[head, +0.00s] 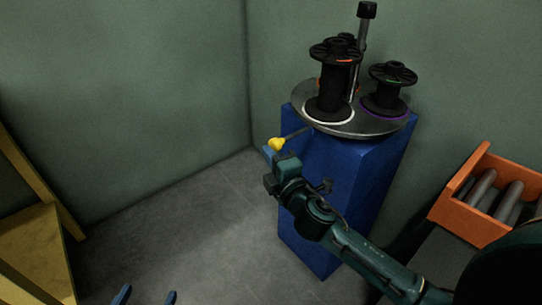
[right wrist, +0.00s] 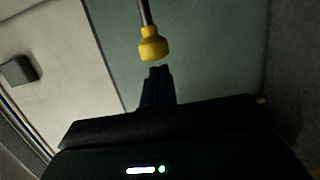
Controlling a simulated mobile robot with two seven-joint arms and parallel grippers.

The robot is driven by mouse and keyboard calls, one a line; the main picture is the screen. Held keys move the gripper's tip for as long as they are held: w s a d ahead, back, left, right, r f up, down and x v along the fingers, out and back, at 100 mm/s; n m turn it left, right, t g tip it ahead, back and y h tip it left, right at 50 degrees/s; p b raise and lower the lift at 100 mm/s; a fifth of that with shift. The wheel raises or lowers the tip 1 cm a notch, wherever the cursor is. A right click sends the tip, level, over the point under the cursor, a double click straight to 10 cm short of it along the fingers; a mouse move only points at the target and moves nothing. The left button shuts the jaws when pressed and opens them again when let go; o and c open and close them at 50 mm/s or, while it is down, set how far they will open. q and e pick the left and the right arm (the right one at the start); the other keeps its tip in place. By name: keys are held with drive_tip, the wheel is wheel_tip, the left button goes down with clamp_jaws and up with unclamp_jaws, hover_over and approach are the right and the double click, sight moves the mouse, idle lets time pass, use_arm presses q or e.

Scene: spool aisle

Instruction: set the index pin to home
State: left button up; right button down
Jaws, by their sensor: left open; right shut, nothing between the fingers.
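The index pin shows as a yellow knob (head: 276,144) on a thin grey rod that sticks out to the left from beneath the round turntable plate (head: 352,126). In the right wrist view the yellow knob (right wrist: 153,46) hangs just beyond my right fingertips. My right gripper (head: 286,156) is shut and empty, close to the knob; its closed fingers (right wrist: 158,70) show a small gap to it in the right wrist view. My left gripper (head: 146,296) is open and empty at the bottom edge of the head view, far from the pin; only its blue fingertips show.
A blue pedestal (head: 345,190) carries the turntable, with black spools (head: 334,85) and a black-topped upright post (head: 364,30). An orange bin (head: 475,223) with grey cylinders stands to the right. A yellow wooden frame (head: 40,255) is at the left. The floor left of the pedestal is clear.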

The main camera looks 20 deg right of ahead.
sight(282, 143)
drive_tip(key=shift+d, duration=0.1)
drive_tip(key=d, duration=0.1)
drive_tip(key=w+d, duration=0.1)
drive_tip(key=d, duration=0.2)
drive_tip(key=shift+w, duration=0.25)
use_arm(q)
drive_tip(key=shift+s, duration=0.1)
drive_tip(key=shift+a, duration=0.1)
